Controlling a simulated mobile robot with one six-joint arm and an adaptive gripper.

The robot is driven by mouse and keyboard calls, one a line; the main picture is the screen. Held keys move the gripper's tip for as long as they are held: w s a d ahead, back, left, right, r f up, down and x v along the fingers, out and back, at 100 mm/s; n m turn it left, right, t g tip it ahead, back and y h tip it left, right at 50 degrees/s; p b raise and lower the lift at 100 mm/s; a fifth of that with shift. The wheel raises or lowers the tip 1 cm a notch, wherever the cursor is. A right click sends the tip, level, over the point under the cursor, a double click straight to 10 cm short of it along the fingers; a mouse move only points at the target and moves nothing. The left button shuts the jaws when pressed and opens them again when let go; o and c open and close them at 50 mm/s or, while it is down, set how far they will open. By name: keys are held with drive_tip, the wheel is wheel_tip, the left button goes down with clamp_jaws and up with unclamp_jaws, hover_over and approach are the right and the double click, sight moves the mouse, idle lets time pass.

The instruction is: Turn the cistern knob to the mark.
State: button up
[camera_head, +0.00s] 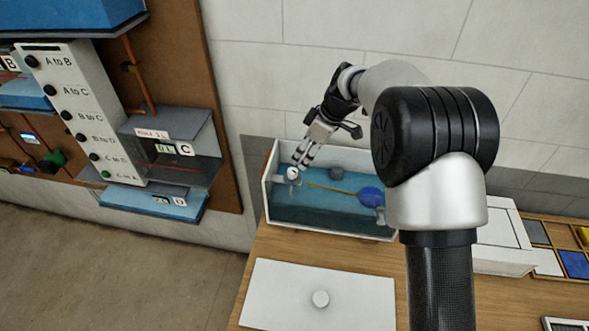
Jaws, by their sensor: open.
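The cistern (340,233) is an open white tank of blue water on the wooden bench. A small white knob (292,173) stands inside its left end, on a pale fitting. A yellow rod (335,189) runs from there to a blue float ball (371,197) at the right. My gripper (303,161) is open and reaches down from the upper right. Its fingertips are just above and right of the knob. I cannot tell whether they touch it. No mark on the knob can be made out at this size.
A white lid-like panel (503,235) and a tray of coloured tiles (575,263) are at the right. A brown board (195,60) with labelled tanks hangs at the left.

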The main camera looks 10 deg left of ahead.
sight(293, 171)
drive_tip(key=x, duration=0.8)
drive_tip(key=shift+w+a+f+b, duration=0.1)
drive_tip(key=shift+a+f+b, duration=0.05)
drive_tip(key=shift+f+b, duration=0.2)
drive_tip(key=shift+c, duration=0.5)
drive_tip(key=c, duration=1)
